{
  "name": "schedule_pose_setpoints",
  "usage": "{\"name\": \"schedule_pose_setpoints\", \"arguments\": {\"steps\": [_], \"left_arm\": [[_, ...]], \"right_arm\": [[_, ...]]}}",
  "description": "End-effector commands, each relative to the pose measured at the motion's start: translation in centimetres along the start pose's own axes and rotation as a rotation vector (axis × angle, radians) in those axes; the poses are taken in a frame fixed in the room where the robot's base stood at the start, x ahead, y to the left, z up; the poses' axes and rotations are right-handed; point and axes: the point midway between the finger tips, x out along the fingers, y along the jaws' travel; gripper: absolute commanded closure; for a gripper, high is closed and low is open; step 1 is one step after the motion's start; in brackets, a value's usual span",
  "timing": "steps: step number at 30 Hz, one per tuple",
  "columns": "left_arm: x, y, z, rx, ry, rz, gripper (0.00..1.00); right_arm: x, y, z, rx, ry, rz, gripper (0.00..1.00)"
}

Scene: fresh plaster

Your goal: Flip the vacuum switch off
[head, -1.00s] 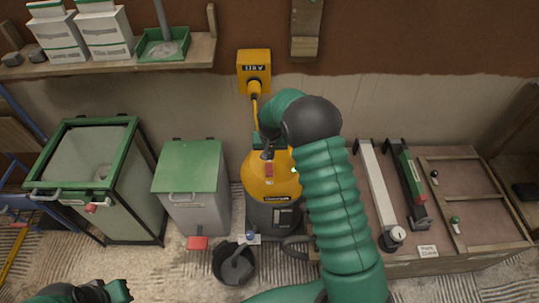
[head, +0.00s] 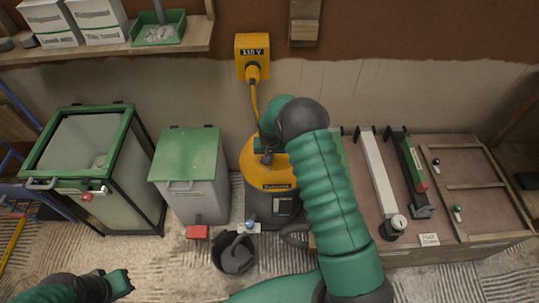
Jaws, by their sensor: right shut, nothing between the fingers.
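The vacuum (head: 254,150) stands on the floor against the wall, with a yellow top and a dark grey body. A yellow cable runs from it up to the yellow wall socket (head: 252,50). My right gripper (head: 266,158) is shut and empty, over the front of the vacuum's yellow top. The red switch there is hidden behind the gripper, and I cannot tell whether they touch. My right forearm covers the vacuum's right side. My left gripper (head: 124,281) is low at the left, away from the vacuum, and its opening is unclear.
A grey bin with a green lid (head: 187,155) stands left of the vacuum, and a green-framed container (head: 98,150) is farther left. A black bucket (head: 234,253) sits in front. A low workbench (head: 400,240) with tools is at the right. A shelf (head: 185,47) hangs above.

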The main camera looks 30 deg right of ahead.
Motion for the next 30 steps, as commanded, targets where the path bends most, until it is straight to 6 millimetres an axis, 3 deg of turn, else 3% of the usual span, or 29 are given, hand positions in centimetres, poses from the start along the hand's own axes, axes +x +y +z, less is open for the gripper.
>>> {"name": "schedule_pose_setpoints", "arguments": {"steps": [30], "left_arm": [[-0.7,0.0,-0.1,0.000,0.000,0.000,1.00]], "right_arm": [[-0.8,0.0,-1.6,-0.001,-0.001,0.000,1.00]]}}
